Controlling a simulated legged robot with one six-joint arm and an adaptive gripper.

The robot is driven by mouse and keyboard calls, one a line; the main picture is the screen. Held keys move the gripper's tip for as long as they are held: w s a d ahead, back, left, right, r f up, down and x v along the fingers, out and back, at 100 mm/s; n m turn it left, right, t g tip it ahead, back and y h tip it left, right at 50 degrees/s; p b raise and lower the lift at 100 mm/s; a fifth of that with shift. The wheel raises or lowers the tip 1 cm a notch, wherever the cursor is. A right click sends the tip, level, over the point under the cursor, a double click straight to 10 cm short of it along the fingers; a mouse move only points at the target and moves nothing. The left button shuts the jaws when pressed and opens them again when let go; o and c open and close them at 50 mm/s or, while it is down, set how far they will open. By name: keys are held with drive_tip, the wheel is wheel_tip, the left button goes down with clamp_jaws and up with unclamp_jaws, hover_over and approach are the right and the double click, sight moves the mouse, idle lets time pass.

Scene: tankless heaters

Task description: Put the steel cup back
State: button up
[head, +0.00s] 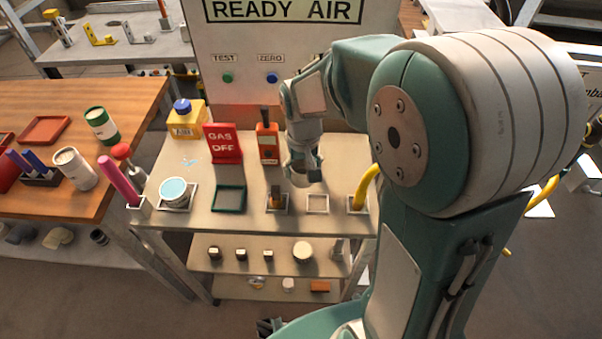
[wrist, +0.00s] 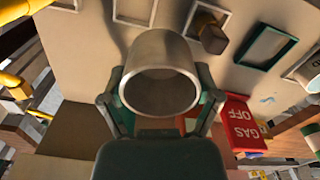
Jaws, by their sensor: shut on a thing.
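The steel cup (wrist: 160,52) is a plain grey cylinder. In the wrist view its open mouth faces the camera and its inside looks empty. My gripper (wrist: 161,88) is shut on it, with one finger on each side. In the head view my gripper (head: 303,163) hangs over the bench, with the cup (head: 300,179) low between its fingers, partly hidden. The cup is behind an empty pale square frame (head: 317,212) on the bench; its height above the top is hard to tell.
A wooden block (head: 276,197) stands in a frame left of the empty one, then a green tray (head: 229,209). A yellow hose (head: 366,184) rises from a frame at right. A red GAS OFF sign (head: 222,144) and an orange meter (head: 267,143) stand behind.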

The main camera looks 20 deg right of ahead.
sight(304, 168)
drive_tip(key=w+f, duration=0.1)
drive_tip(key=f, duration=0.1)
drive_tip(key=w+d+f, duration=0.1)
drive_tip(key=w, duration=0.1)
drive_tip(key=w+f, duration=0.1)
drive_tip(key=f, duration=0.1)
drive_tip(key=shift+w+d+f, duration=0.3)
drive_tip(key=shift+d+f, duration=0.05)
drive_tip(key=shift+f, duration=1.6)
drive_tip(key=o, duration=1.1)
drive_tip(key=shift+f, duration=0.1)
wheel_tip(304, 168, up, 12)
drive_tip(key=r, duration=0.1)
drive_tip(key=s+r+t, duration=0.2)
drive_tip(key=s+r, duration=0.1)
drive_tip(key=s, duration=0.3)
drive_tip(key=s+r+t, duration=0.1)
drive_tip(key=s+r, duration=0.2)
drive_tip(key=s, duration=0.4)
drive_tip(key=s+r+t, duration=0.2)
drive_tip(key=s+r, duration=0.2)
drive_tip(key=s, duration=0.3)
drive_tip(key=shift+s+d+t, duration=0.1)
drive_tip(key=shift+s+t, duration=0.1)
drive_tip(key=shift+t, duration=0.1)
